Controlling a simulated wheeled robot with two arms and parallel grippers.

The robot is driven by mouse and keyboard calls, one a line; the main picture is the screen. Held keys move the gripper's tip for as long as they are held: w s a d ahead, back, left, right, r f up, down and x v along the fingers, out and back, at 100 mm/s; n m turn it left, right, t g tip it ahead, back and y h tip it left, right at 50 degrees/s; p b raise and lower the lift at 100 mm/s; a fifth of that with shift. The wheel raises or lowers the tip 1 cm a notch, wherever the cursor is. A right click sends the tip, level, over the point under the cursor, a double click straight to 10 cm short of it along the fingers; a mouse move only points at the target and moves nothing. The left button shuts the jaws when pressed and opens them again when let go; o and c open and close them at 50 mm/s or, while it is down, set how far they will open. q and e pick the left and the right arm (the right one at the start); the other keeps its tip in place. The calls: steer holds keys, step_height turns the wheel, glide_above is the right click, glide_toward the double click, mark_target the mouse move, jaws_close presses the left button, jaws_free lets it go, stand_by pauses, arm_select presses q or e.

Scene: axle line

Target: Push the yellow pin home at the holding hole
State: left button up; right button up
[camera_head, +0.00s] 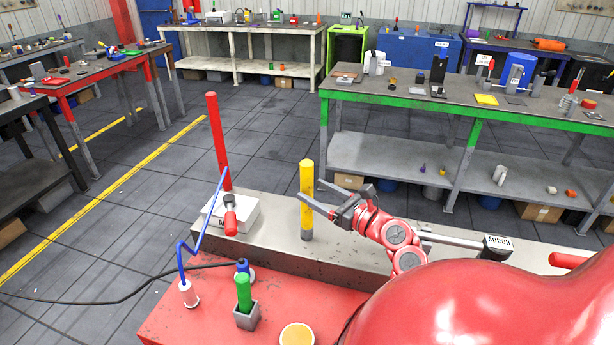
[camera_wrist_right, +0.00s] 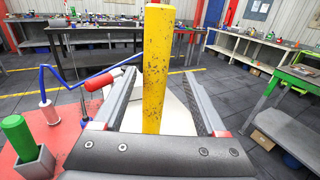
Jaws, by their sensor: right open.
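The yellow pin (camera_head: 307,200) stands upright on the grey metal block (camera_head: 275,262) in the head view. Its foot is darker and meets the top of the block; the hole itself is hidden. My right gripper (camera_head: 326,193) comes in from the right at the pin's mid-height and is open. In the right wrist view the yellow pin (camera_wrist_right: 158,70) stands between the two spread fingers of the right gripper (camera_wrist_right: 163,92), with a gap on both sides. My left gripper is not in view.
A red post (camera_head: 217,140) rises behind a white box (camera_head: 243,216) with a red-handled tool (camera_head: 231,222), left of the pin. A thin blue bent rod (camera_head: 202,222) and a green peg in a grey holder (camera_head: 244,293) stand nearer. Green-edged bench (camera_head: 470,110) behind.

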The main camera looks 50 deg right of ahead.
steer(key=w+p, duration=0.2)
steer(key=w, duration=0.4)
steer(key=shift+a+r, duration=0.4)
steer(key=shift+a, duration=0.05)
steer(key=shift+s, duration=0.1)
jaws_close()
